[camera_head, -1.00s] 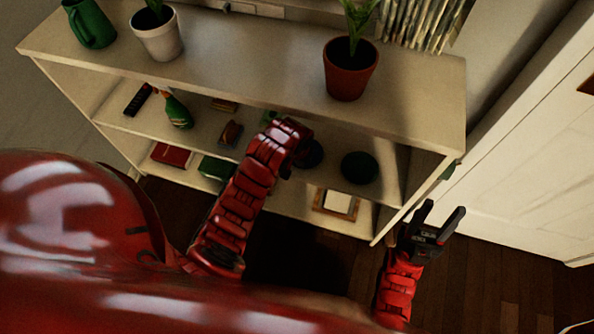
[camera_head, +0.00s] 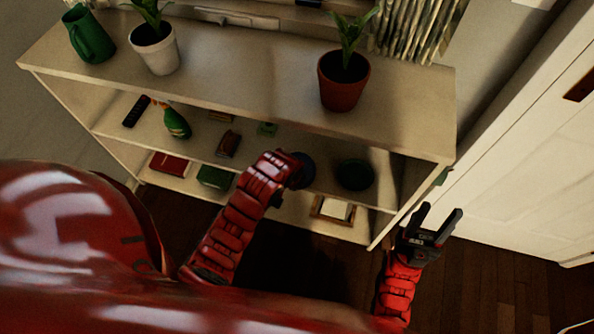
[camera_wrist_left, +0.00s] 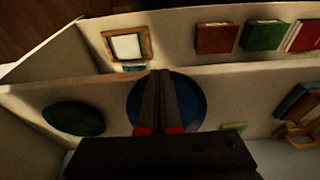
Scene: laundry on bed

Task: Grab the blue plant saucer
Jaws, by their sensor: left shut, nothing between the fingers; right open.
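The blue plant saucer (camera_wrist_left: 194,98) shows in the left wrist view as a dark blue disc on both sides of my left fingers, which hide its middle. In the head view the saucer (camera_head: 304,172) is on the middle shelf, partly hidden behind my left wrist. My left gripper (camera_wrist_left: 160,74) is shut and empty, and its fingers overlap the saucer in the picture; I cannot tell whether they touch it. My right gripper (camera_head: 441,210) is open and empty, to the right of the shelf unit.
A dark green round object (camera_head: 355,174) lies right of the saucer on the same shelf. The white shelf unit (camera_head: 240,92) has potted plants on top. A picture frame (camera_head: 333,209) and books (camera_head: 215,177) are on the lower shelf. A white door (camera_head: 540,170) is at right.

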